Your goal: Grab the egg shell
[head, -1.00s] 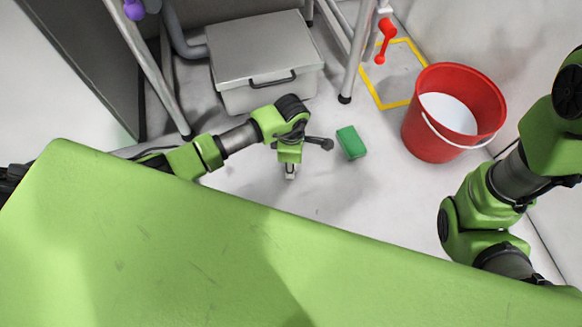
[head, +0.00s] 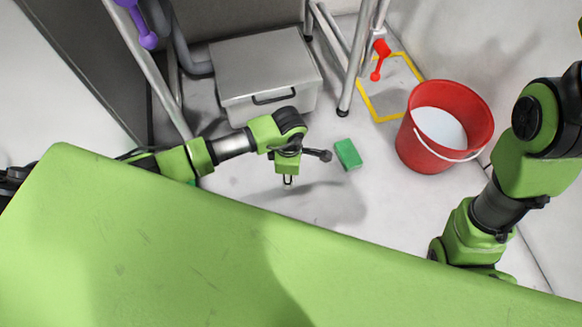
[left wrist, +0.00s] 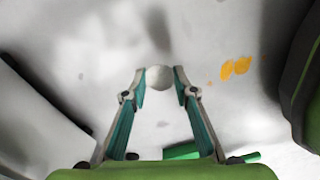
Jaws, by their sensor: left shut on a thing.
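My left gripper (head: 288,182) hangs over the grey floor in the head view. In the left wrist view, the fingers of my left gripper (left wrist: 161,83) are shut on a round, pale egg shell (left wrist: 159,77) between the tips. The shell is too small to make out clearly in the head view. Two yellow-orange spots (left wrist: 236,68) lie on the floor right of the shell in the left wrist view. My right arm shows at the right of the head view, but its gripper is out of sight.
A red bucket (head: 420,153) with white inside stands at the right. A green block (head: 348,154) lies right of my left gripper. A grey lidded box (head: 262,66) sits behind it, near metal legs (head: 352,70). A yellow floor outline (head: 367,104) lies left of the bucket.

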